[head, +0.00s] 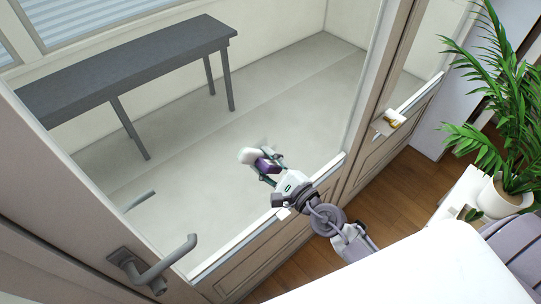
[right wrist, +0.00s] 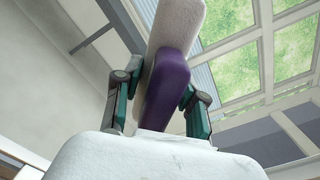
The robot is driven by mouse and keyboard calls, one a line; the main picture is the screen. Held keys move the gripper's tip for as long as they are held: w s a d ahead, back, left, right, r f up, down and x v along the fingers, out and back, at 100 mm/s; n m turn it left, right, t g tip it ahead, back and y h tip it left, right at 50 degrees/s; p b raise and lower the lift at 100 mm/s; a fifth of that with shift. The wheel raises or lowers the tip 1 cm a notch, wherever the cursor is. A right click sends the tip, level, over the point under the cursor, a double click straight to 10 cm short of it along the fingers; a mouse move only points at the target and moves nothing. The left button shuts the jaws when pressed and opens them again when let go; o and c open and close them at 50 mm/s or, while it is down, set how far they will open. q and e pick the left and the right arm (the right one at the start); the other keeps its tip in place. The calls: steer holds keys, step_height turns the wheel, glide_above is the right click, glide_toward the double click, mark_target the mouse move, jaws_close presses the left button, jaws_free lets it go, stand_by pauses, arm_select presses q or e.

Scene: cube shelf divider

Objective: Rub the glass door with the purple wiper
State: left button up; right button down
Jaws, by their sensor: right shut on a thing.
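My right gripper (head: 268,167) is shut on the purple wiper (head: 263,164), which has a purple body and a white pad. The wiper is in front of the lower part of the glass door (head: 215,190); I cannot tell whether its pad touches the glass. In the right wrist view the wiper (right wrist: 166,85) sits between the two green fingers of my right gripper (right wrist: 160,105), with the white pad on its far side. My left gripper is not in view.
The door's grey handle (head: 160,262) sticks out at the lower left. A potted plant (head: 505,195) stands at the right near a white table (head: 440,265). A dark bench (head: 125,70) shows behind the glass. Wooden floor (head: 400,205) is clear beside the door.

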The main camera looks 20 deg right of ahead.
mark_target(256, 162)
steer(key=shift+a, duration=0.15)
steer(key=shift+s+a+p, duration=0.3)
steer(key=shift+a, duration=0.45)
steer(key=shift+s+a+p, duration=0.25)
steer(key=shift+a, duration=0.5)
steer(key=shift+s+r+p, duration=0.1)
steer(key=shift+r+p, duration=0.85)
steer(key=shift+p, duration=0.05)
steer(key=shift+d+f, duration=0.1)
steer(key=shift+w+d, duration=0.2)
steer(key=shift+d, duration=0.15)
steer(key=shift+w+d+b, duration=0.25)
steer(key=shift+d, duration=0.35)
steer(key=shift+w+d+b, duration=0.2)
steer(key=shift+w+d, duration=0.05)
steer(key=shift+d, duration=0.35)
